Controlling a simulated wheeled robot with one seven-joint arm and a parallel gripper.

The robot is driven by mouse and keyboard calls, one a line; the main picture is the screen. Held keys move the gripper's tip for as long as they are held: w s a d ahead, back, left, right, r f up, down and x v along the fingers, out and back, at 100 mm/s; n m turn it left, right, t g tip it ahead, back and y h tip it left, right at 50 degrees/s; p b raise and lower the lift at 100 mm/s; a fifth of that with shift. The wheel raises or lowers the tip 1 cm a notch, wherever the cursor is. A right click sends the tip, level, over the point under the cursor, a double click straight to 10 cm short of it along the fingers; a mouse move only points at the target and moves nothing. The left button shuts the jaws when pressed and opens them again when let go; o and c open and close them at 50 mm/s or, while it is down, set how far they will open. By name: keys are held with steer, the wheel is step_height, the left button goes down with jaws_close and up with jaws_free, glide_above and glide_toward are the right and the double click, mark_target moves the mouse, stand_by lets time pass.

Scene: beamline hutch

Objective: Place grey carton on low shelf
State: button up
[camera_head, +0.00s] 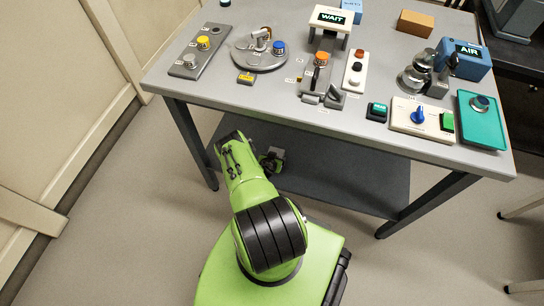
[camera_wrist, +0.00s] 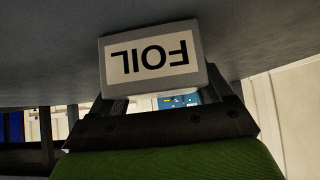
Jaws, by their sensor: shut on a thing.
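The grey carton (camera_wrist: 197,52) fills the upper middle of the wrist view, with a white label reading FOIL upside down. My gripper (camera_wrist: 160,103) is shut on it, with its dark fingers partly hidden behind the carton. A grey surface lies right behind the carton in the wrist view; I cannot tell whether they touch. In the head view, the dark low shelf (camera_head: 335,178) runs beneath the table, and my arm reaches in under the table's front edge. The carton cannot be made out clearly there.
The grey tabletop (camera_head: 215,88) hangs over the shelf and carries knobs, buttons, a WAIT sign (camera_head: 333,17) and a blue AIR box (camera_head: 463,58). Table legs (camera_head: 190,140) stand at both ends. A cream wall (camera_head: 60,90) is at left. The visible shelf right of my arm is bare.

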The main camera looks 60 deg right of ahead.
steer(key=o, duration=1.2)
steer(key=shift+f, duration=0.1)
steer(key=shift+a+r, duration=0.1)
steer(key=shift+r, duration=0.2)
steer(key=p+v, duration=0.6)
steer(key=v, duration=0.5)
steer(key=shift+a+r+p, duration=0.2)
steer(key=shift+a+p, duration=0.15)
